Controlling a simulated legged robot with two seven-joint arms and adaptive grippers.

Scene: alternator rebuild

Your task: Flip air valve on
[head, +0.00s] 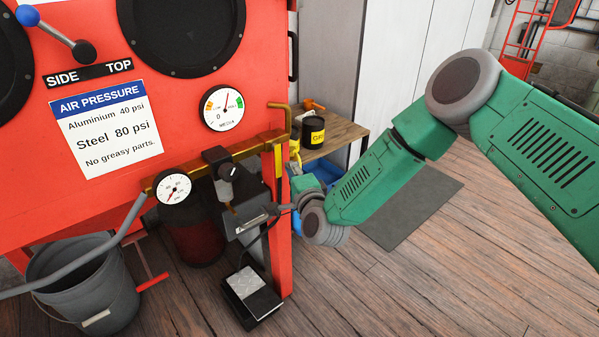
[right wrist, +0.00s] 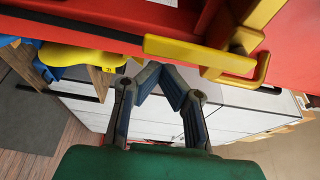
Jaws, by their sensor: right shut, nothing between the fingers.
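In the right wrist view a yellow bar (right wrist: 195,53) with a hooked end lies beyond the fingers, against the red cabinet. My right gripper (right wrist: 161,70) is shut and empty, its fingertips just below that bar and apparently apart from it. In the head view my right wrist is low beside the cabinet's right post, and the fingers are hard to make out.
A small gauge (head: 172,188) and a black regulator knob (head: 219,160) sit along the pipe. The red post (head: 280,255) stands close to my wrist. A wooden bench (head: 340,133) with a black tin (head: 313,131) is behind. A grey bucket (head: 85,280) stands at left.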

